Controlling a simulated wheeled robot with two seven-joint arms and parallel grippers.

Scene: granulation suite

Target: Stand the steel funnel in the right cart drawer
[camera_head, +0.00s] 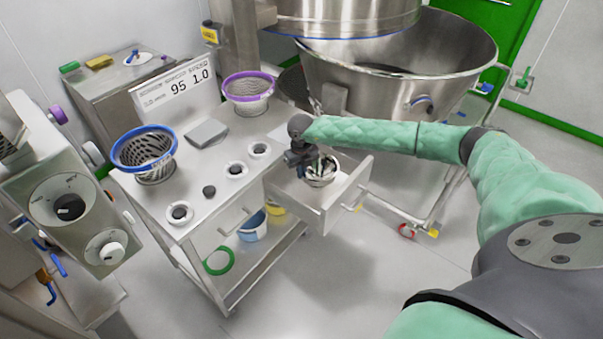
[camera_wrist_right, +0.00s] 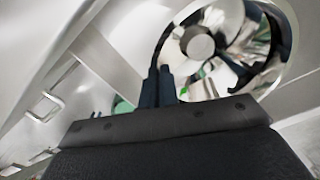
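The steel funnel (camera_head: 322,179) is a shiny round cone inside the pulled-out right cart drawer (camera_head: 329,206). In the right wrist view the funnel (camera_wrist_right: 240,45) opens toward the camera, with a round grey centre and bright reflections. My right gripper (camera_head: 305,163) reaches down over the drawer, at the funnel's left side. In the right wrist view its two dark fingertips (camera_wrist_right: 160,80) are close together at the funnel's rim and look shut on it. Whether the funnel's foot touches the drawer floor is hidden. My left gripper is not in view.
The cart top (camera_head: 207,172) holds a blue-rimmed basket (camera_head: 146,152), a purple-rimmed basket (camera_head: 248,90), a grey block (camera_head: 206,134) and several small round pieces. A large steel bowl (camera_head: 395,65) stands behind. The floor before the drawer is clear.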

